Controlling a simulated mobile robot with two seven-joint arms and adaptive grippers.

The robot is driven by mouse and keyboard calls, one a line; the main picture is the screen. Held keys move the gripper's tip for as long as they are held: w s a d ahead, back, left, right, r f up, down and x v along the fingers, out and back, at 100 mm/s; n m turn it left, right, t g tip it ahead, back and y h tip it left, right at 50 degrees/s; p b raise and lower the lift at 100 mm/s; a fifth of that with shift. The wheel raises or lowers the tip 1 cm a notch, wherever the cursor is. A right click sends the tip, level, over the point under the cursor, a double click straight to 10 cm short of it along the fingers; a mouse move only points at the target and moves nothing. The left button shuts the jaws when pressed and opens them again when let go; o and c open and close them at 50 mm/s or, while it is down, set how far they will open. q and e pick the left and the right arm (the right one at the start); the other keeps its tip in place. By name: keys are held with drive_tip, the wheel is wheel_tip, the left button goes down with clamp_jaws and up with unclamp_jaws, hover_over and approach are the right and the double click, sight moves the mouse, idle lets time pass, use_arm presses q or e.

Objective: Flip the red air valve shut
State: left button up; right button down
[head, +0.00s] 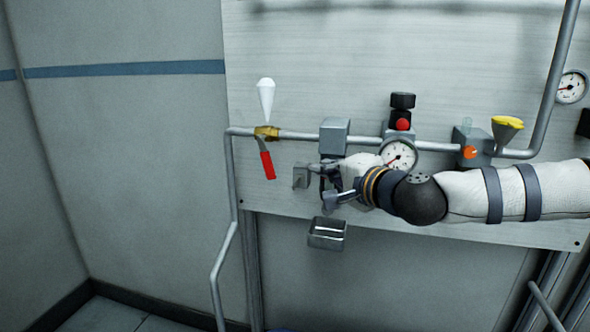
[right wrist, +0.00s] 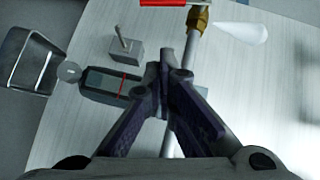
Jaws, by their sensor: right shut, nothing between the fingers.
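The air valve has a brass body (head: 266,132) on the horizontal pipe at the left of the panel. Its red handle (head: 267,165) hangs down from the body, tilted slightly right and across the pipe's line. In the right wrist view the red handle (right wrist: 172,2) is cut off at the top edge, beside the brass body (right wrist: 198,19). My right gripper (head: 322,168) is to the right of the handle, apart from it, in front of the panel. Its fingers (right wrist: 166,55) are together and empty. My left gripper is out of view.
A white cone (head: 266,98) stands above the valve. A small toggle box (head: 300,175) and an open metal bin (head: 328,233) are near my right gripper. A grey box (head: 334,136), gauge (head: 399,155) and yellow funnel (head: 507,123) lie along the pipe.

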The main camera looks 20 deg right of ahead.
sight(268, 165)
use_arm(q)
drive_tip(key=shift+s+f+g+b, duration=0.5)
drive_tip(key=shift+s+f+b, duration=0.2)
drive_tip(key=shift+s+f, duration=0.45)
use_arm(e)
drive_tip(key=w+a+f, duration=0.3)
drive_tip(key=w+a, duration=0.1)
drive_tip(key=w, duration=0.6)
drive_tip(key=shift+a, duration=0.35)
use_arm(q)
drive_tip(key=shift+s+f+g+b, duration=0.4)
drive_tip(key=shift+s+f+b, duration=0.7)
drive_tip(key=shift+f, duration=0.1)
use_arm(e)
drive_tip(key=shift+w+a+f+m+t, duration=0.3)
drive_tip(key=shift+w+a+f, duration=0.2)
drive_tip(key=shift+a+f, duration=0.3)
